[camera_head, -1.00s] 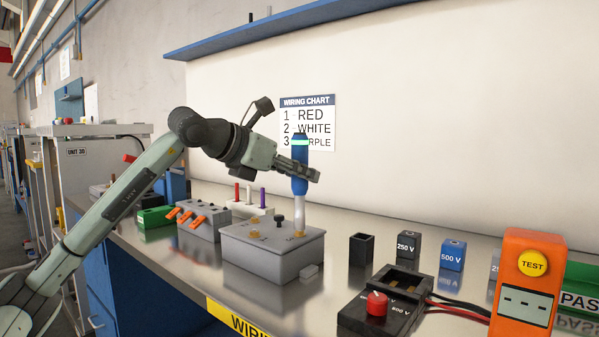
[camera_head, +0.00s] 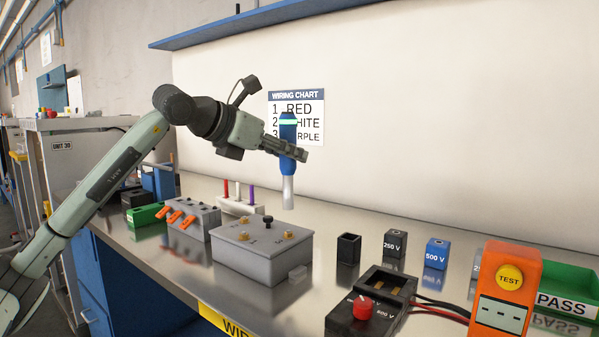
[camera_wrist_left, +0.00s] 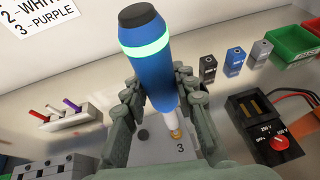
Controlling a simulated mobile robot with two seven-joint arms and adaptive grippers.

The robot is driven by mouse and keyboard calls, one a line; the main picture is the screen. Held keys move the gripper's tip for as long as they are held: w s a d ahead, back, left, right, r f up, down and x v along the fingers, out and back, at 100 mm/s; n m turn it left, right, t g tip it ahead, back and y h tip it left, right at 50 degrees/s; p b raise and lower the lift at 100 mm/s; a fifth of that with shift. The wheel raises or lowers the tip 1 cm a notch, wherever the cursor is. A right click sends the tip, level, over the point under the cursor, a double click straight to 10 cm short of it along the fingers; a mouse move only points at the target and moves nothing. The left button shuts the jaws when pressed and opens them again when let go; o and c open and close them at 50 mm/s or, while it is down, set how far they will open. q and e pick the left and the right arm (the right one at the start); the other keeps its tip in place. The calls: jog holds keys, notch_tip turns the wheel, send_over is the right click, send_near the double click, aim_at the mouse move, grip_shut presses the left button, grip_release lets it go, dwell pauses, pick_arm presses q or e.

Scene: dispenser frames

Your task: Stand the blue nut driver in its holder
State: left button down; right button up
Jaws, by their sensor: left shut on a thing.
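The blue nut driver (camera_head: 288,128) has a black cap, a green band and a pale shaft. It is upright in the air above the grey terminal box (camera_head: 255,266), its tip clear of the brass post at the right. My left gripper (camera_head: 288,150) is shut around its blue handle. The wrist view also shows the nut driver (camera_wrist_left: 150,60) between the fingers of my left gripper (camera_wrist_left: 160,90). A small black open-topped square box (camera_head: 348,248), possibly the holder, stands on the bench right of the terminal box. My right gripper is not in view.
Black and blue blocks (camera_head: 437,253), a black unit with a red knob (camera_head: 363,308) and an orange tester (camera_head: 505,290) stand to the right. A grey box with orange levers (camera_head: 188,216) and a peg rack (camera_head: 238,207) are at left. A blue shelf hangs above.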

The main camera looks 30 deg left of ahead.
pick_arm(q)
jog(key=w+d+f+h+b, duration=0.1)
jog(key=w+d+f+b, duration=0.1)
jog(key=w+d, duration=0.7)
notch_tip(320, 180, down, 10)
jog(key=m, duration=0.1)
jog(key=shift+d+f, duration=0.15)
jog(key=shift+d, duration=0.15)
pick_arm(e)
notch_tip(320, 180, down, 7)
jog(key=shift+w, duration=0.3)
pick_arm(q)
jog(key=shift+f+b, duration=0.1)
jog(key=shift+b, duration=0.2)
jog(key=c, duration=1.2)
grip_release()
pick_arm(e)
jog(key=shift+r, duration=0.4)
